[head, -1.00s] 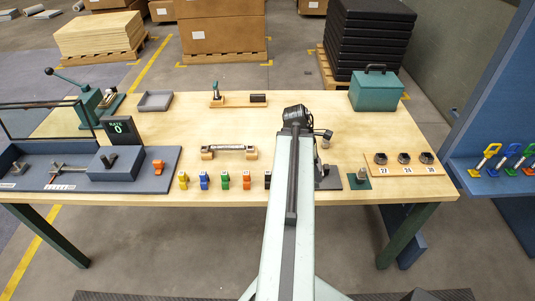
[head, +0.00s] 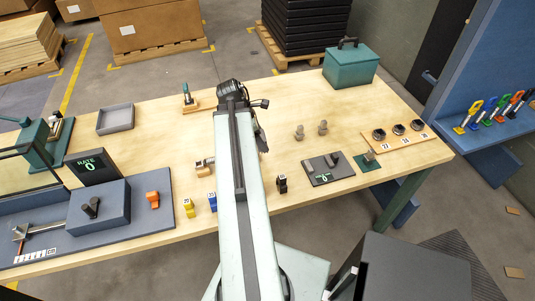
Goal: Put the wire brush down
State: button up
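My arm reaches out over the wooden workbench (head: 350,105), with its dark wrist at the top. My gripper (head: 261,138) is mostly hidden behind the arm; only a dark piece shows just right of it. Its fingers cannot be made out, so I cannot tell whether it is open or holds anything. I cannot make out the wire brush; it may be hidden behind the arm. A wooden holder with a green upright tool (head: 187,95) stands at the bench's back, partly covered by my wrist.
Two small metal fittings (head: 299,132) stand right of the arm. A dark plate (head: 328,169), a rack of dark rings (head: 398,130) and a green toolbox (head: 350,66) are farther right. A grey tray (head: 115,118) lies at left. Bare wood lies between toolbox and fittings.

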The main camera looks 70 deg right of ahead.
jog(key=s+d+n, duration=0.1)
jog(key=s+d, duration=0.2)
jog(key=d, duration=0.4)
jog(key=f+b, duration=1)
jog(key=shift+w+a+f, duration=0.1)
jog(key=shift+a+f, duration=0.05)
jog(key=shift+a, duration=0.1)
jog(key=shift+r, duration=0.2)
jog(key=shift+f, duration=0.15)
jog(key=o, duration=1.3)
jog(key=shift+r+p, duration=0.3)
jog(key=shift+r, duration=0.1)
jog(key=p+v, duration=0.5)
jog(key=v, duration=0.1)
jog(key=p+v, duration=0.5)
jog(key=p, duration=0.1)
jog(key=shift+a+r, duration=0.35)
jog(key=shift+f, duration=0.15)
